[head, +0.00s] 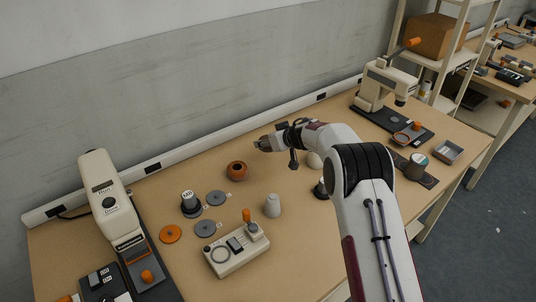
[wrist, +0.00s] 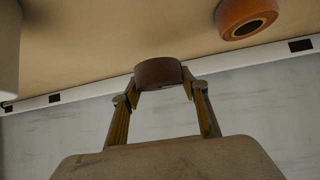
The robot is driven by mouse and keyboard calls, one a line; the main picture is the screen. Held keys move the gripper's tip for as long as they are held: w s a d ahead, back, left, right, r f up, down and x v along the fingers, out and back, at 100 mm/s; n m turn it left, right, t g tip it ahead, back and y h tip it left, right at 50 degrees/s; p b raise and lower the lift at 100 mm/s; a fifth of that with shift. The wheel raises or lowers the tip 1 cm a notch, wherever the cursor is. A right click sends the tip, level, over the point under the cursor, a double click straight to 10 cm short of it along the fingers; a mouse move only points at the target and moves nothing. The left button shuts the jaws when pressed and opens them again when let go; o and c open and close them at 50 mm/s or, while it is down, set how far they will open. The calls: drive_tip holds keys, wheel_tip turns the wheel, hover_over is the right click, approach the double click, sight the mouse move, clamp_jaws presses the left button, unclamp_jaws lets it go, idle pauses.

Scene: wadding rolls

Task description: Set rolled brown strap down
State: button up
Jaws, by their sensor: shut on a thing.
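My gripper (wrist: 160,84) is shut on the rolled brown strap (wrist: 157,71), a short dark brown cylinder between the two fingertips in the wrist view. In the head view my gripper (head: 268,143) is over the rear middle of the table, and the strap in it is too small to make out. The strap appears held above the tabletop; the exact gap cannot be told. An orange-brown roll with a dark hole (head: 237,170) rests on the table, left of and nearer than my gripper. It also shows at the top right of the wrist view (wrist: 246,16).
Grey discs (head: 215,198), an orange disc (head: 170,234), a grey cone (head: 272,206) and a control box (head: 236,250) stand on the wooden table. A pale machine (head: 108,197) is at left, a press (head: 383,86) at back right. A white rail (head: 230,136) runs along the wall.

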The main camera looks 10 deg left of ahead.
drive_tip(key=shift+f, duration=1.1)
drive_tip(key=shift+f, duration=1.9)
drive_tip(key=shift+f, duration=0.1)
drive_tip(key=o, duration=1.2)
drive_tip(key=shift+r, duration=0.2)
drive_tip(key=shift+s+d+r, duration=0.35)
drive_tip(key=shift+v, duration=5.35)
